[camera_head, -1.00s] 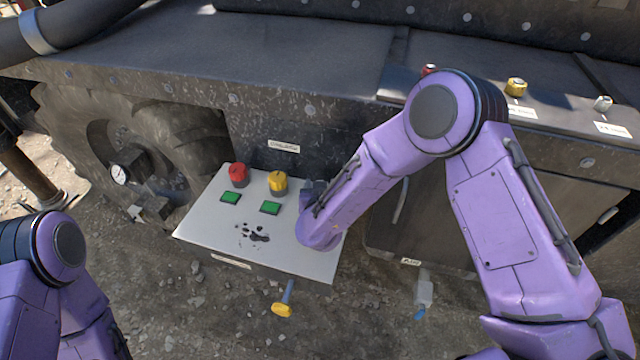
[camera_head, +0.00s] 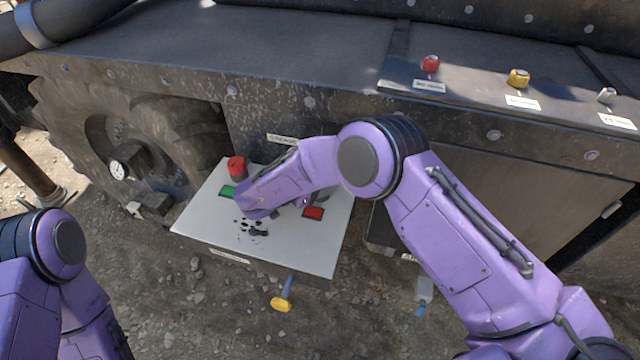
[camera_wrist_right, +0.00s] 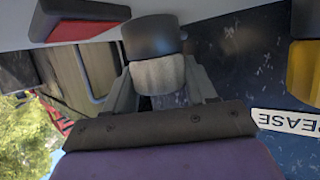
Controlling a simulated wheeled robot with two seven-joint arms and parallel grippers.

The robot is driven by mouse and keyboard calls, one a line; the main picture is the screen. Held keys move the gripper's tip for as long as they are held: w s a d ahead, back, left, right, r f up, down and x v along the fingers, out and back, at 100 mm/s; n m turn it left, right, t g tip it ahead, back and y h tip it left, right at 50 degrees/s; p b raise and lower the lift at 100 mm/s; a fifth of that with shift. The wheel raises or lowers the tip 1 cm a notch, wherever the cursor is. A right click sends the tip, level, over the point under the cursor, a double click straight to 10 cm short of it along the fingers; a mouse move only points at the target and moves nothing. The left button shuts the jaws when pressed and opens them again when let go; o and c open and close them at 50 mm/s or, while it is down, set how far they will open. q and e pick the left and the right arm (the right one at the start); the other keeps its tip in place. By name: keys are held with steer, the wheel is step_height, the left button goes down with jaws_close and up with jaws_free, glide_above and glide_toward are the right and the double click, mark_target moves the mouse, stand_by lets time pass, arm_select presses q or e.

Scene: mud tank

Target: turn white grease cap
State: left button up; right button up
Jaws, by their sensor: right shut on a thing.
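In the right wrist view, the white grease cap (camera_wrist_right: 158,74) with its dark base (camera_wrist_right: 152,37) sits between the fingers of my right gripper (camera_wrist_right: 157,88), which is shut on it.
A red cap (camera_head: 237,167) and green indicator (camera_head: 227,191) are on the panel's left. A yellow cap (camera_wrist_right: 303,70) shows at the right of the wrist view. A yellow-handled lever (camera_head: 282,303) hangs below the panel. Red (camera_head: 430,64) and yellow (camera_head: 518,78) knobs stand on the ledge.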

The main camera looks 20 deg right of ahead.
steer(key=shift+m+g+b, duration=0.3)
steer(key=shift+m+g, duration=0.2)
steer(key=shift+g+h, duration=0.3)
steer(key=o, duration=1)
steer(key=shift+c, duration=0.2)
steer(key=b+v, duration=0.2)
steer(key=v, duration=0.8)
steer(key=shift+a+b, duration=0.15)
steer(key=shift+b, duration=0.15)
steer(key=shift+s+a+r, duration=0.1)
